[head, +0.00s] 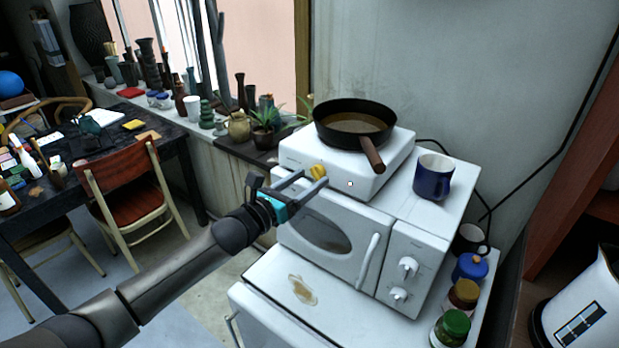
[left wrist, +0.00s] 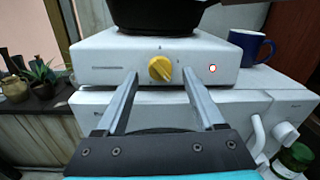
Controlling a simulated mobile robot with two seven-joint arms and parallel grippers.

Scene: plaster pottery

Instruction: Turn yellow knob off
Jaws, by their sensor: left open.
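The yellow knob (head: 318,171) is on the front face of a white hot plate (head: 382,187). In the left wrist view the knob (left wrist: 160,68) sits between and beyond the two fingertips, with its ridge tilted. A small round light (left wrist: 212,69) is on the same face, to the right of the knob. My left gripper (head: 306,183) is open, with its fingers pointing at the knob, one on each side of it in the wrist view. I cannot tell whether a finger touches it. My right gripper is not in view.
A black pan (head: 354,117) with a brown handle sits on the hot plate. The hot plate stands on a white microwave (head: 330,235) beside a blue mug (head: 433,176). Jars (head: 451,328) stand at the lower right. Plants and vases line the sill at left.

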